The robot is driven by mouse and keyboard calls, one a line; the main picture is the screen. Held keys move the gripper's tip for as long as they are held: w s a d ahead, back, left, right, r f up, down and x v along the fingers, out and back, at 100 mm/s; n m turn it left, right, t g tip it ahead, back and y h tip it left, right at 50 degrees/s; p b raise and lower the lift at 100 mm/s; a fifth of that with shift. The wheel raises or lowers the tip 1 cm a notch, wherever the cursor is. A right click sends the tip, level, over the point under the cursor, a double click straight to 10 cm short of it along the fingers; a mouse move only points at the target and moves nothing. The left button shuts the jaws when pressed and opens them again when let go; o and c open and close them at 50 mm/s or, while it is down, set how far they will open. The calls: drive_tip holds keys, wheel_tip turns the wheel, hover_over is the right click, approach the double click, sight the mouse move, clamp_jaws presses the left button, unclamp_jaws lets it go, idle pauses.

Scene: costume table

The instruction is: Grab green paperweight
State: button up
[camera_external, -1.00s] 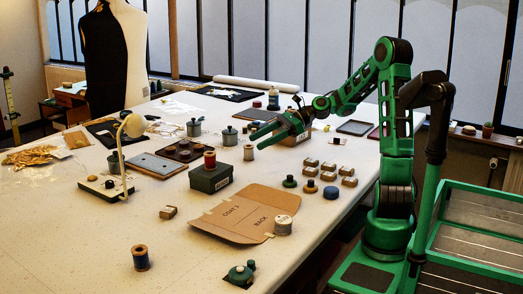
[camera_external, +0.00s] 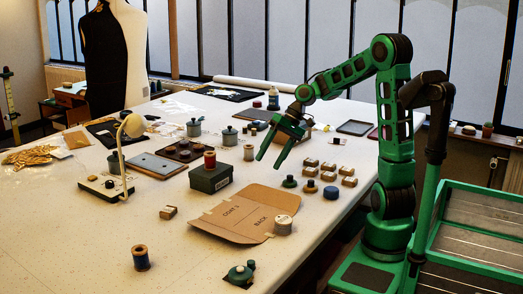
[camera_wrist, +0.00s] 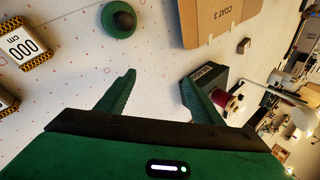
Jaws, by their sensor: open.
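The green paperweight (camera_external: 289,182), a small round piece with a dark knob, stands on the white table. In the wrist view the paperweight (camera_wrist: 113,24) is at the top, beyond my fingertips and left of the gap between them. My gripper (camera_external: 270,163) is open and empty, pointing down above the table, a little left of and behind the paperweight. Its two green fingers also show in the wrist view (camera_wrist: 158,78). Nothing hides the paperweight in the external view.
A brown piece (camera_external: 310,187) and a blue piece (camera_external: 331,192) stand right of the paperweight. Several small labelled blocks (camera_external: 348,182) sit behind them. A green box (camera_external: 209,179) with a red spool on top is left. A cardboard pattern (camera_external: 238,222) lies in front.

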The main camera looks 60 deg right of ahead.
sight(290, 176)
drive_tip(key=n, duration=0.1)
drive_tip(key=s+n, duration=0.1)
drive_tip(key=n, duration=0.1)
drive_tip(key=n+h, duration=0.1)
drive_tip(key=shift+s+d+r+n+g, duration=0.2)
drive_tip(key=shift+r+n+g, duration=0.1)
drive_tip(key=shift+g, duration=0.1)
drive_tip(key=s+d+r+n+g+h, duration=0.2)
drive_tip(key=s+r+n+h, duration=0.4)
drive_tip(key=n, duration=1)
drive_tip(key=f, duration=0.2)
drive_tip(key=f+y, duration=0.1)
drive_tip(key=f, duration=0.1)
drive_tip(key=a+f+y, duration=0.1)
drive_tip(key=f, duration=0.1)
drive_tip(key=shift+s+a+n, duration=0.1)
drive_tip(key=shift+s+n, duration=0.2)
drive_tip(key=shift+s, duration=0.1)
drive_tip(key=shift+a+f, duration=0.25)
drive_tip(key=shift+f, duration=0.65)
drive_tip(key=shift+a+f, duration=0.25)
drive_tip(key=shift+f, duration=0.6)
drive_tip(key=shift+a+f, duration=0.25)
drive_tip(key=shift+f, duration=0.65)
drive_tip(key=c, duration=1.3)
